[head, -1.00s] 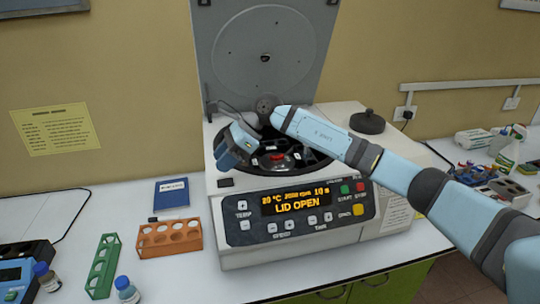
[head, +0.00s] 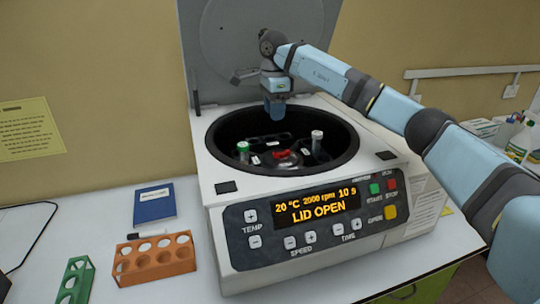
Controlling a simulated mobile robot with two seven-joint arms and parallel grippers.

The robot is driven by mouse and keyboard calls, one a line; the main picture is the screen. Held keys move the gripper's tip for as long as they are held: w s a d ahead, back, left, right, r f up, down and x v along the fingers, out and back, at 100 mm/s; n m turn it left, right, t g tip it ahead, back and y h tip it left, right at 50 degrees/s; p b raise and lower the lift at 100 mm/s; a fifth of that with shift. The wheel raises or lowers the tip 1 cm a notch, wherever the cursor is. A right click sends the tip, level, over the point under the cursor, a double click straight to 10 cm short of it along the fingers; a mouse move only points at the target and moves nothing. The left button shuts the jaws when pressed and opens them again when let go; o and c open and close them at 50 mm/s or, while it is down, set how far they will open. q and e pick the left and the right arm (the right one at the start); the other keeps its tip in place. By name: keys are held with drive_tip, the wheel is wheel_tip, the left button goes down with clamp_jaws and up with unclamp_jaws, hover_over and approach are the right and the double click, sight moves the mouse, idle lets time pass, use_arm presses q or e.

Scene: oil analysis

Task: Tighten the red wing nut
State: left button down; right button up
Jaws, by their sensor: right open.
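The red wing nut (head: 283,155) sits at the centre of the rotor inside the open centrifuge (head: 222,193). A tube with a green cap (head: 243,149) stands in the rotor at left, and a tube with a whitish cap (head: 316,139) stands at right. My right gripper (head: 275,109) points down over the back part of the bowl, above and behind the wing nut and apart from it. It is open, though its fingers overlap in this view. My left gripper is out of the picture.
The raised lid (head: 225,45) stands behind my right arm. The display reads LID OPEN. An orange rack (head: 150,262), a green rack (head: 74,282), a marker and a blue notebook (head: 154,204) lie left of the centrifuge. Bottles stand at far right.

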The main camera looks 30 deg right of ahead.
sight(274, 152)
wheel_tip(274, 152, down, 12)
drive_tip(key=shift+f+p, duration=0.1)
drive_tip(key=shift+p, duration=0.9)
drive_tip(key=shift+f, duration=0.5)
clamp_jaws()
